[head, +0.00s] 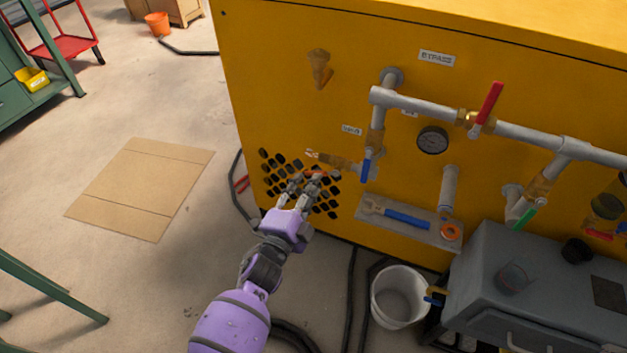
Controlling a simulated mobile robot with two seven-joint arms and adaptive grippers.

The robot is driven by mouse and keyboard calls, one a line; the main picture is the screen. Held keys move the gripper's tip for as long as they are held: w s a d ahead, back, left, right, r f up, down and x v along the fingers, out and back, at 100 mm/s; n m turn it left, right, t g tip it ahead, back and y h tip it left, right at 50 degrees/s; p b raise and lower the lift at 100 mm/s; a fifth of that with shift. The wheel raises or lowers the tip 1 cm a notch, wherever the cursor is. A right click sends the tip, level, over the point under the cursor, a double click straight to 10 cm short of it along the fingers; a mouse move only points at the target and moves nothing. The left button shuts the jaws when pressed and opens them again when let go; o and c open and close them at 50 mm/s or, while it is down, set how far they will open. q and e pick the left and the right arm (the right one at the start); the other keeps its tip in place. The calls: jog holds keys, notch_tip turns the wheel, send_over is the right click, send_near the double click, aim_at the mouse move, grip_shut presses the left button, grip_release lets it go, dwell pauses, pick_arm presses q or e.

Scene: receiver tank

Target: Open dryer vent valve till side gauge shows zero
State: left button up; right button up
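A brass valve fitting (332,160) sticks out to the left from a pipe on the yellow cabinet, beside a blue lever (366,166). A small orange-red part (317,173) shows just below it, at my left gripper's fingertips. My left gripper (306,180) reaches up from below, in front of the black vent holes. Its two fingers look spread; I cannot tell whether they touch the orange-red part. The round black gauge (432,139) is on the cabinet to the right; its reading is too small to make out. My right gripper is not in view.
A red lever (487,106) and a green lever (525,216) are on the pipes to the right. A shelf (391,224) holds a blue-handled tool (407,219) and orange tape. A white bucket (399,296) and grey tank (540,280) stand below. Cardboard (140,188) lies on the left floor.

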pick_arm(q)
jog(key=v, duration=0.8)
jog(key=shift+s, duration=0.2)
dwell(4.6)
